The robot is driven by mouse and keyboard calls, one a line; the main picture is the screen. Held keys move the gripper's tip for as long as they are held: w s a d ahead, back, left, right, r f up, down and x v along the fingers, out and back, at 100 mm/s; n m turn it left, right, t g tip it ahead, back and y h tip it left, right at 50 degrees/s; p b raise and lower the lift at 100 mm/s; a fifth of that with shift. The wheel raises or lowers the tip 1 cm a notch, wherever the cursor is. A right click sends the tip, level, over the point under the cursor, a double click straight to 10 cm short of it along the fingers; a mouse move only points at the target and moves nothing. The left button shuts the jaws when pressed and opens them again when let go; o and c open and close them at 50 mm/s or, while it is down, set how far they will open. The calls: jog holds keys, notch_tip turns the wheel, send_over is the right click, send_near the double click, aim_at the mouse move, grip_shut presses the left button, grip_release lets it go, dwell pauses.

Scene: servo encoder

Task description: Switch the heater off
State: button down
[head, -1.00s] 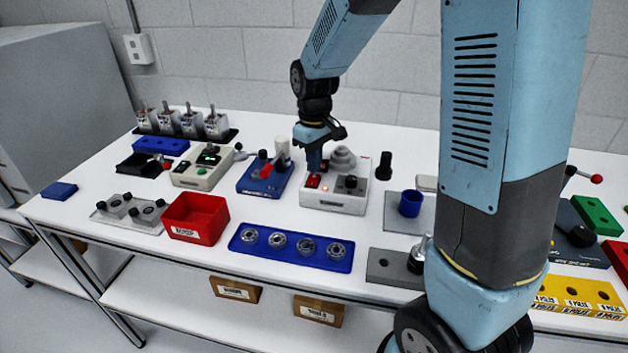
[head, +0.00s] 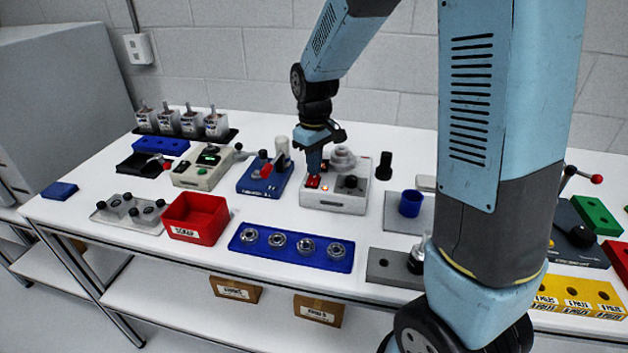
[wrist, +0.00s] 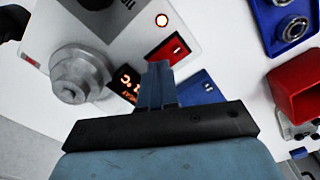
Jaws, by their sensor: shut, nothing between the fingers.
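The heater (head: 333,202) is a light grey box on the bench, with a grey stepped cylinder at its back and a black knob on top. Its red rocker switch (head: 313,182) is at the box's left side; it also shows in the wrist view (wrist: 174,48). A round indicator lamp (wrist: 161,20) glows orange-red beside the switch, and a small display (wrist: 128,82) shows lit orange digits. My gripper (head: 314,171) points down just over the switch. In the wrist view its closed, empty fingers (wrist: 157,72) end close to the switch; I cannot tell whether they touch it.
A blue fixture (head: 264,180) with a red handle stands left of the heater. A black upright peg (head: 384,166) is at right. A blue tray of bearings (head: 290,247) and a red bin (head: 195,218) lie in front.

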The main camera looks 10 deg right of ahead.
jog(key=shift+f, duration=0.6)
dwell(0.3)
jog(key=shift+r, duration=3.55)
jog(key=s+d+r+m+t, duration=0.2)
jog(key=s+d+r, duration=0.2)
jog(key=s, duration=0.3)
jog(key=s+d+r+m+t, duration=0.1)
jog(key=s+d+r+m, duration=0.2)
jog(key=s, duration=0.4)
jog(key=s+d+r+m+t, duration=0.2)
jog(key=s+d+r, duration=0.3)
jog(key=s, duration=0.2)
jog(key=shift+s+d+r+m+t, duration=0.25)
jog(key=shift+s+d+m+t, duration=0.05)
jog(key=shift+s, duration=0.05)
